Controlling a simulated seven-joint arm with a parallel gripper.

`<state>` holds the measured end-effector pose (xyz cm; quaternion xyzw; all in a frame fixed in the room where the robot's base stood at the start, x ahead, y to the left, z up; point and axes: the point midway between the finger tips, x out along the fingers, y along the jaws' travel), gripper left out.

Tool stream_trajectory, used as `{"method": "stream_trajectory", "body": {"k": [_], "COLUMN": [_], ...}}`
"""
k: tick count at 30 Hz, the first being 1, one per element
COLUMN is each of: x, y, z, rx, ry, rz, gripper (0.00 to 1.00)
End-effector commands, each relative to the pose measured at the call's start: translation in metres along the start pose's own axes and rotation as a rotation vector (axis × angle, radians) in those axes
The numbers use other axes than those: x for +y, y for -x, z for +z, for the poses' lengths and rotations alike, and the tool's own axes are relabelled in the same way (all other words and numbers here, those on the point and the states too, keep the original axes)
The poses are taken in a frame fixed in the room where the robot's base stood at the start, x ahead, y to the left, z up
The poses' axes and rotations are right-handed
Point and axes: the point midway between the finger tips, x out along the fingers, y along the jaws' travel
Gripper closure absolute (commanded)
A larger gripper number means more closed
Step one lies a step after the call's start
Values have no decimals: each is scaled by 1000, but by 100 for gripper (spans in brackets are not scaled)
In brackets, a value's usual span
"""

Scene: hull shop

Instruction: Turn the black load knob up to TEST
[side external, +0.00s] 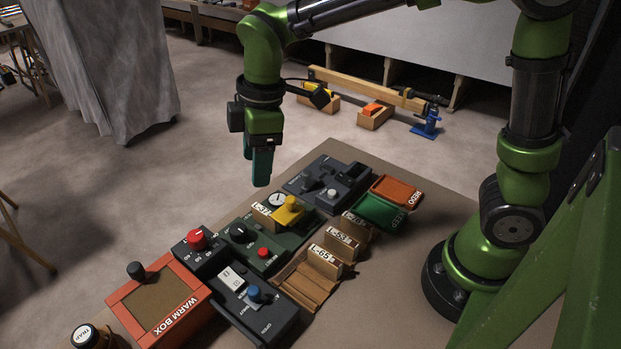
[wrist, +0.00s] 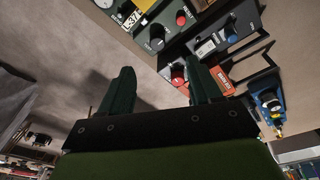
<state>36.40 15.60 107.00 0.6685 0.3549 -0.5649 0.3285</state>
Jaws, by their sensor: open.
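The black load knob (side external: 239,232) sits on a dark green tester box (side external: 262,263), beside a red button (side external: 263,252). Its pointer setting is too small to read. In the wrist view the black knob (wrist: 157,43) shows beyond the gap between my fingers, near the red button (wrist: 181,19). My gripper (side external: 262,182) hangs above and behind the panels, pointing down, clear of the knob and touching nothing. In the wrist view my gripper's two dark fingers (wrist: 162,82) stand wide apart with nothing between them.
A red-knobbed box (side external: 200,252), the orange warm box (side external: 160,300), a blue-knobbed box (side external: 262,315) and wooden card slots (side external: 308,287) crowd around. Green and orange trays (side external: 380,212) lie at right.

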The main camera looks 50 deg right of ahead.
Motion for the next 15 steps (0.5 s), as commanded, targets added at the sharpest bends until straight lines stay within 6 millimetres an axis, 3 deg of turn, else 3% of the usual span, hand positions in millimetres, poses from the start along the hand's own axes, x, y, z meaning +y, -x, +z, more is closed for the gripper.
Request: {"method": "stream_trajectory", "body": {"k": [1, 6, 10, 15], "x": [1, 9, 16, 14], "y": [-10, -22, -11, -9], "z": [-16, -46, -53, -50], "rx": [-32, -91, -98, -103], "ry": [157, 629, 865, 1012], "rz": [-19, -61, -65, -88], "gripper": [37, 37, 37, 37]}}
